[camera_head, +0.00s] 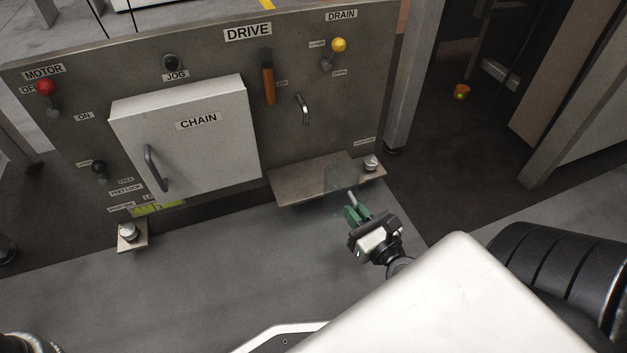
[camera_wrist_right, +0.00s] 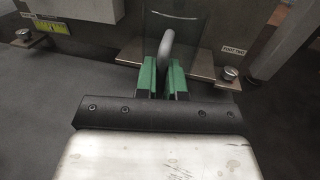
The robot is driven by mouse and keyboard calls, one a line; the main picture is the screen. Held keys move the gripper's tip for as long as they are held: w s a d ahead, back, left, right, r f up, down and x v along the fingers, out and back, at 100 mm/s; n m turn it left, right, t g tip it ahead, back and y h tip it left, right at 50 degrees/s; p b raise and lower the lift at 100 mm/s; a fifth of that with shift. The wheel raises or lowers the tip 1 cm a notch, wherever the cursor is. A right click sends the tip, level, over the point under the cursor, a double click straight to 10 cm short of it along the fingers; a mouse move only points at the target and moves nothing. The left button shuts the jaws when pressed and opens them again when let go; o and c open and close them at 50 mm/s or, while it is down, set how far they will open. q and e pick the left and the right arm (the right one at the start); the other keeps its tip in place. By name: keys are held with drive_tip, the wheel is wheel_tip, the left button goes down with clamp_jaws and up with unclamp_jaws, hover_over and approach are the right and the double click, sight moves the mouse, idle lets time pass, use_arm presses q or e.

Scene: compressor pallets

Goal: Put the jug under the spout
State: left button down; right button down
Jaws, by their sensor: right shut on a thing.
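The jug (camera_head: 342,176) is clear and hard to see against the panel. Its grey handle (camera_wrist_right: 165,50) stands between the green fingers of my right gripper (camera_head: 356,210), which is shut on it. In the head view the jug overlaps the right part of a flat metal shelf (camera_head: 300,184); I cannot tell whether it touches the shelf. The spout (camera_head: 302,108) is a short bent metal pipe on the panel, under the DRAIN side. The jug is lower than the spout and to its right. My left gripper is out of view.
The panel carries a white CHAIN box (camera_head: 185,135), an orange DRIVE handle (camera_head: 268,84) and a yellow DRAIN knob (camera_head: 339,45). A small bracket with a round metal button (camera_head: 371,162) sits just right of the jug. A post (camera_head: 411,75) stands right of the panel. The floor in front is clear.

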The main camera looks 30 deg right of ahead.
sight(341, 178)
drive_tip(key=w, duration=0.5)
drive_tip(key=w+p, duration=0.1)
drive_tip(key=w, duration=0.3)
drive_tip(key=w+p, duration=0.1)
drive_tip(key=w, duration=0.4)
drive_tip(key=shift+w+d, duration=0.25)
drive_tip(key=shift+w, duration=0.05)
wheel_tip(341, 178, down, 4)
drive_tip(key=b, duration=0.3)
drive_tip(key=shift+r, duration=0.25)
drive_tip(key=shift+f+b, duration=0.2)
drive_tip(key=shift+b, duration=0.1)
drive_tip(key=c, duration=1.2)
unclamp_jaws()
drive_tip(key=shift+r, duration=0.15)
